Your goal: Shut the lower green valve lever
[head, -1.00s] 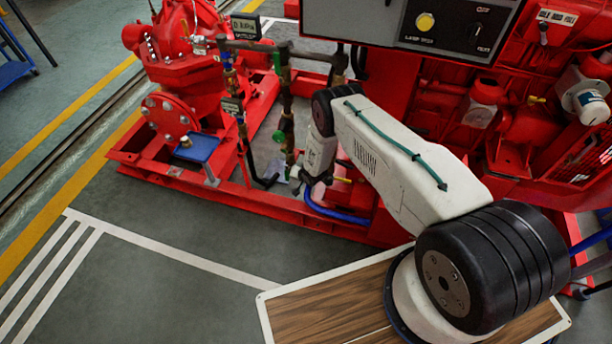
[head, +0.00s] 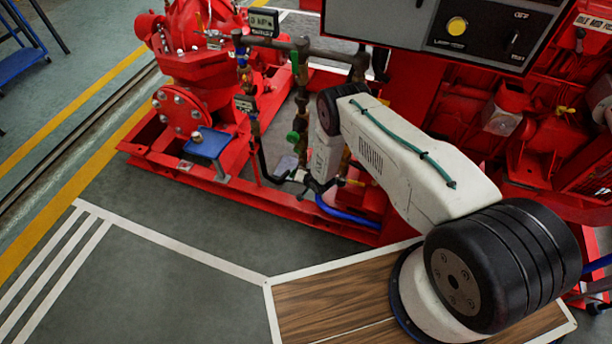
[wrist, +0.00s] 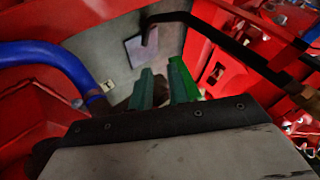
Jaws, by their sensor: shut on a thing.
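In the wrist view my gripper (wrist: 164,90) is closed, with its teal fingers around a dark part between them. A brighter green piece (wrist: 187,80), which looks like the lever, lies against the right finger. Exactly how the fingers sit on it is hard to see. In the head view a green valve part (head: 293,137) shows low on the brown vertical pipe, just left of my white wrist. Another green lever (head: 294,62) shows higher on the same pipe. My fingertips are not clear in the head view, and the wrist hides part of the pipework.
A thick blue hose (wrist: 45,58) runs close by on the left in the wrist view. A dark bar (wrist: 240,48) crosses at upper right. The red pump (head: 185,60) and red base frame (head: 240,190) surround the pipes. Open floor (head: 150,270) lies at front left.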

